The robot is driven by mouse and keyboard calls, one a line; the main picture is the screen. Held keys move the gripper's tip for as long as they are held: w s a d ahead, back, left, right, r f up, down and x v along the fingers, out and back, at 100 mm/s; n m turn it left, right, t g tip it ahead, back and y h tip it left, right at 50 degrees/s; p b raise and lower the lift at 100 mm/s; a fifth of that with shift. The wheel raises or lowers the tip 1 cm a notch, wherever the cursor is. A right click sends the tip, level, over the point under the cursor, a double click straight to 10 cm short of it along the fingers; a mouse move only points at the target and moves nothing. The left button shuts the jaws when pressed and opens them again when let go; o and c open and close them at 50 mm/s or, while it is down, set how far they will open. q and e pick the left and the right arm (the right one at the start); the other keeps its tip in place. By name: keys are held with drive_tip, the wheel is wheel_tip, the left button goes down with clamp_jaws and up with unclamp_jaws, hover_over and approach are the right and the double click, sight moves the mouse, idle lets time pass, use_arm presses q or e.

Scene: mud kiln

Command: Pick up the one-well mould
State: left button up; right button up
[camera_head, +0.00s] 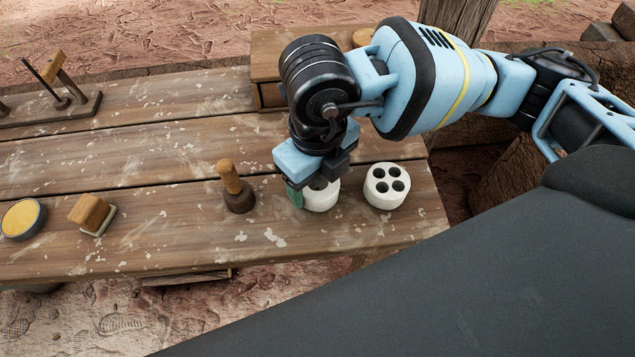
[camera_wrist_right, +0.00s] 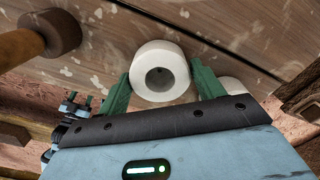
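The one-well mould (camera_head: 321,199) is a round white block on the table near its front right edge. In the right wrist view the mould (camera_wrist_right: 145,88) shows a single dark hole in its top. My right gripper (camera_wrist_right: 160,72) is over it with green fingers on either side, close to its walls. The fingers look spread, with no clear contact. In the head view the right gripper (camera_head: 310,190) partly hides the mould.
A white mould with several wells (camera_head: 387,186) stands just right. A wooden-handled tool (camera_head: 235,188) stands to the left. Farther left are a wooden block (camera_head: 90,212) and a yellow-filled round dish (camera_head: 22,219). A wooden box (camera_head: 268,62) is behind. The middle left table is clear.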

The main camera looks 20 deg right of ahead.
sight(315, 182)
drive_tip(key=c, duration=0.7)
drive_tip(key=shift+r, duration=0.45)
drive_tip(key=r, duration=0.3)
drive_tip(key=shift+a, duration=0.2)
drive_tip(key=s+a, duration=0.1)
drive_tip(key=a, duration=0.4)
drive_tip(key=s+a, duration=0.2)
drive_tip(key=a, duration=0.2)
drive_tip(key=s+a+r, duration=0.1)
drive_tip(key=s+a, duration=0.1)
drive_tip(key=a, duration=0.3)
drive_tip(key=shift+s+a+b, duration=0.2)
drive_tip(key=shift+a+b, duration=0.15)
drive_tip(key=shift+b, duration=0.05)
